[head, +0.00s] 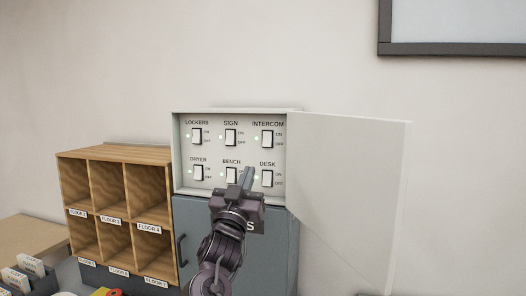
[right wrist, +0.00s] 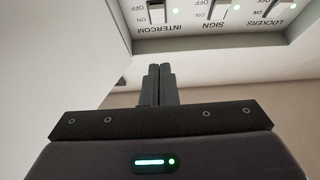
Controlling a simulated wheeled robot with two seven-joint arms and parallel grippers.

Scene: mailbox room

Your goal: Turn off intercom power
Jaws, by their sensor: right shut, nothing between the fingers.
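The intercom switch (head: 267,138) is a white rocker at the top right of a switch panel (head: 211,155) inside an open wall cabinet. The label INTERCOM is above it, ON and OFF are to its right, and a small green light is lit to its left. In the right wrist view the intercom switch (right wrist: 196,8) is upside down at the top edge, partly cut off. My right gripper (head: 248,172) is shut and empty, in front of the panel's lower part between the bench and desk switches. The fingertips (right wrist: 160,70) are apart from the intercom switch. My left gripper is not in view.
The cabinet door (head: 350,180) stands open to the right. Other switches sit close by: sign (head: 231,137), lockers (head: 197,136), dryer (head: 198,172), desk (head: 267,179) and bench (head: 231,174), partly hidden by my gripper. Wooden pigeonholes (head: 112,152) stand at left.

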